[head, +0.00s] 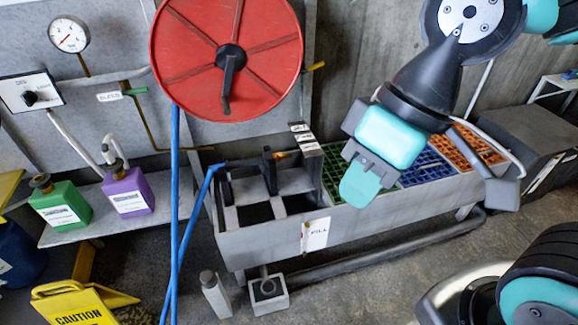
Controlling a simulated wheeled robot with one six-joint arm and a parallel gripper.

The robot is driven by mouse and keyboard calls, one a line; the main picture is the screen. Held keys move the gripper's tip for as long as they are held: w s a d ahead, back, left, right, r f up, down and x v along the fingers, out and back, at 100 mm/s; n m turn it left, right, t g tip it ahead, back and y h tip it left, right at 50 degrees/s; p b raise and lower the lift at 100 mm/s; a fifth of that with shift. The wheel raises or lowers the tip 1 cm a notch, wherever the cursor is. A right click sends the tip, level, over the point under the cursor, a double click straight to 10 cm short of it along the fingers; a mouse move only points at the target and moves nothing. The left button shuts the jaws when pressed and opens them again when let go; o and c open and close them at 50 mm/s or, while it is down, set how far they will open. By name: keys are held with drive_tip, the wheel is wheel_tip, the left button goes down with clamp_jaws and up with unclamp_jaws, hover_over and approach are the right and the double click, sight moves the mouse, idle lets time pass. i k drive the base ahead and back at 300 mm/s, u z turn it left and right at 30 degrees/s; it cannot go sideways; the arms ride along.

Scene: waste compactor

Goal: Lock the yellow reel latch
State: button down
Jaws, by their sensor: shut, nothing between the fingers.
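The large red hose reel (226,62) with a black crank (229,75) is mounted on the grey wall panel at the upper middle. The small yellow reel latch (315,66) sticks out sideways at the reel's right edge, tilted slightly up to the right. My gripper (361,184) is shut and empty. It hangs in front of the trough, below and to the right of the latch, clear of it. The latch is not covered by my arm.
A grey trough (265,240) with green, blue and orange grids runs below the reel. Blue hose (175,200) hangs from the reel. Green (60,207) and purple (128,193) jugs stand on a left shelf. A yellow caution sign (75,303) stands at lower left.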

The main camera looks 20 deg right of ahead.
sight(320, 63)
drive_tip(key=z, duration=1.6)
drive_tip(key=i, duration=1)
drive_tip(key=u, duration=2.15)
